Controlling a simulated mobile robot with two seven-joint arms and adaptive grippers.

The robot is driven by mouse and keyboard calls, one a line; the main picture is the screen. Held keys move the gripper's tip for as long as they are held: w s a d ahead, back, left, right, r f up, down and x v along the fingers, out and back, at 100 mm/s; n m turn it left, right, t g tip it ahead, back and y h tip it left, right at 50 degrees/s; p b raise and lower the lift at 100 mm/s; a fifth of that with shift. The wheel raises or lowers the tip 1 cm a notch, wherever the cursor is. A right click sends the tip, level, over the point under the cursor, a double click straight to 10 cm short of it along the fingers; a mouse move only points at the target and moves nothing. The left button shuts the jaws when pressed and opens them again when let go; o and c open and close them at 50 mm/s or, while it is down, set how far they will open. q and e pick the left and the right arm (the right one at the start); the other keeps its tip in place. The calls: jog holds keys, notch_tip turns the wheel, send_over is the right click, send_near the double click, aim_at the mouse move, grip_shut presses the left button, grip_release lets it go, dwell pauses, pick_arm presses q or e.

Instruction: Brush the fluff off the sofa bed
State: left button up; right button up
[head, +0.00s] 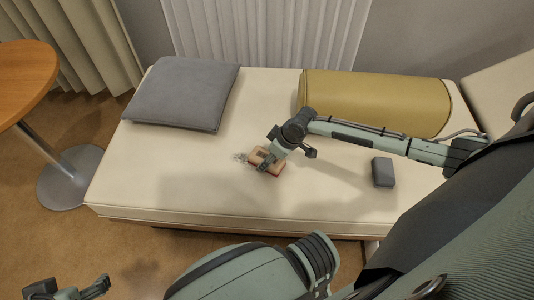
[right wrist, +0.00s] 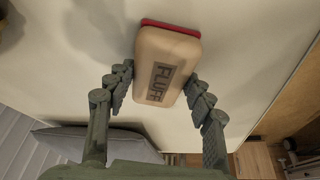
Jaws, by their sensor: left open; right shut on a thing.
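The sofa bed (head: 150,170) has a cream top and spans the middle of the head view. My right gripper (head: 270,158) is shut on the sides of a tan brush (head: 257,155), low over the sofa bed's middle. In the right wrist view, the brush (right wrist: 163,72) has a red edge and the word FLUFF. I cannot tell whether it touches the top. A small greyish tuft, apparently fluff (head: 240,157), lies just left of the brush. My left gripper (head: 75,290) is open and empty at the lower left, over the floor.
A grey cushion (head: 185,92) lies at the back left, and an olive bolster (head: 380,100) at the back right. A small dark grey block (head: 383,172) is on the right part. A round wooden table (head: 25,75) stands at the left.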

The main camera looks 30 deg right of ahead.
aim_at(230, 162)
jog(key=shift+w+a+p, duration=0.15)
jog(key=shift+w+a, duration=0.5)
jog(key=shift+a, duration=0.35)
jog(key=shift+w+a+p, duration=0.1)
jog(key=shift+w+a, duration=0.55)
jog(key=shift+a, duration=0.3)
jog(key=shift+w+a+p, duration=0.15)
jog(key=shift+w+a, duration=0.5)
jog(key=shift+a, duration=0.35)
jog(key=shift+w+a+f, duration=0.1)
jog(key=shift+w+a, duration=0.5)
jog(key=shift+a, duration=0.35)
jog(key=shift+w+a+f, duration=0.1)
jog(key=shift+w+a, duration=0.45)
jog(key=shift+a, duration=0.35)
jog(key=shift+w+r, duration=0.1)
jog(key=shift+r, duration=3)
notch_tip(230, 162, up, 3)
jog(key=shift+f, duration=0.1)
